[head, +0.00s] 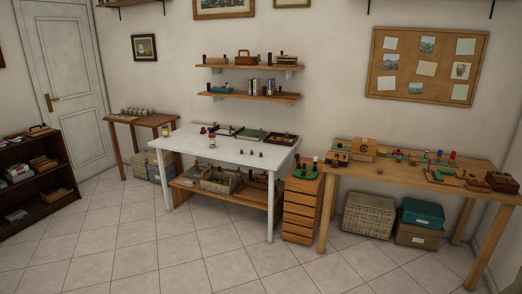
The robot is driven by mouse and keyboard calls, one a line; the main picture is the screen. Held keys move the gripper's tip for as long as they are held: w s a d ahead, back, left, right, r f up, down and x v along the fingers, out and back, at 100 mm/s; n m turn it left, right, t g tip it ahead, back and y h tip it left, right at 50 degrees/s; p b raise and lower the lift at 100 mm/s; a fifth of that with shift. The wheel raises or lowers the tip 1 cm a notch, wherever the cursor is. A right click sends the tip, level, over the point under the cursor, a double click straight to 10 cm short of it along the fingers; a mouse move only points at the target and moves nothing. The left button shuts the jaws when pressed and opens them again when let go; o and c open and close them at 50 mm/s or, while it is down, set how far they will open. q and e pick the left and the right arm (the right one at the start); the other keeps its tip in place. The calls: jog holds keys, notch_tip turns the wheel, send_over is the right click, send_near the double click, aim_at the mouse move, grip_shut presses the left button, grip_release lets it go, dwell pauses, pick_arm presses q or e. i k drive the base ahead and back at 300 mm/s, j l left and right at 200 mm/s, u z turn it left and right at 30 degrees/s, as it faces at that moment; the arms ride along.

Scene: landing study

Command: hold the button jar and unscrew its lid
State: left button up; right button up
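I see the room from a distance, and neither of my grippers is in view. On the white table (190,147) stands a small jar-like thing with yellowish contents (166,131) near the left back corner. A second small jar-like thing with a red top (212,140) stands near the middle of the same table. Both are too small to tell which is the button jar, or to make out how a lid sits.
Trays and boxes (252,135) line the white table's back. A wooden workbench (370,169) with a drawer unit (303,205) stands to the right, a side table (150,120) with several small pots to the left. A dark bookcase (62,160) is far left. The tiled floor (150,250) in front is clear.

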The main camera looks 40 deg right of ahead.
aim_at(212, 141)
jog(key=i+l+z, duration=0.15)
jog(key=i+l, duration=0.4)
jog(key=l, duration=0.45)
jog(key=i+l+z, duration=0.15)
jog(key=i+l, duration=0.4)
jog(key=l, duration=0.45)
jog(key=i+l+z, duration=0.2)
jog(key=i+l, duration=0.45)
jog(key=l, duration=0.2)
jog(key=i+l+z, duration=0.15)
jog(key=i+l, duration=0.55)
jog(key=l, duration=0.1)
